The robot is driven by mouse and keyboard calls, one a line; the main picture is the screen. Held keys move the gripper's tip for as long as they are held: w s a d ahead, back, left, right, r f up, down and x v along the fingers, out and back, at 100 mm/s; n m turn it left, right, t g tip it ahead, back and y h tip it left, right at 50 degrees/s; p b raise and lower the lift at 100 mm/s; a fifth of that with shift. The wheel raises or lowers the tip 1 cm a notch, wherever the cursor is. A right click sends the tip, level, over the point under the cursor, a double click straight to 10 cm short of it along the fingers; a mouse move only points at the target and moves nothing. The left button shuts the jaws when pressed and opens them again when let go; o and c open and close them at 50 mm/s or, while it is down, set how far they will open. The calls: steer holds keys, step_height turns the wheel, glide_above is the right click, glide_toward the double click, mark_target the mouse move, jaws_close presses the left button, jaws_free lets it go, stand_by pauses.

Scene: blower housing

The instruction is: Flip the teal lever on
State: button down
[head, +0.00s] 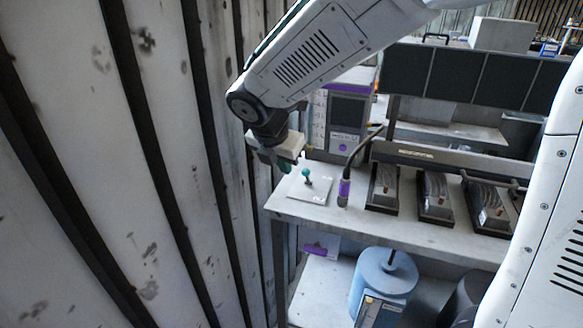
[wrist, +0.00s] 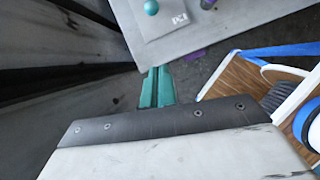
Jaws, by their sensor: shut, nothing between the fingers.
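The teal lever (head: 306,175) has a round knob and stands on a pale square plate (head: 313,190) at the left end of the grey bench. In the wrist view the teal knob (wrist: 151,7) shows at the top edge, on the plate (wrist: 172,20). My gripper (head: 285,167) is just left of the lever in the head view, apart from it. Its teal fingers (wrist: 157,88) are shut and empty, and point toward the bench's edge in the wrist view. The lever's lower stem is hard to make out in the wrist view.
A purple-banded post with a bent dark rod (head: 344,190) stands right of the plate. Several dark-framed gauges (head: 434,195) line the bench (head: 400,222). A grey panel box (head: 345,125) stands behind. A corrugated wall (head: 160,160) is close on the left. A blue canister (head: 380,280) sits below.

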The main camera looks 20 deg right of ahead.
mark_target(307, 177)
steer(key=x, duration=0.8)
steer(key=shift+d+f, duration=0.15)
steer(key=shift+f, duration=0.25)
steer(key=shift+w+d+r, duration=0.2)
steer(key=shift+w+d, duration=0.7)
steer(key=shift+w+d+r, duration=0.15)
steer(key=shift+w+d, duration=0.35)
steer(key=shift+w, duration=0.05)
steer(key=shift+w+r, duration=0.1)
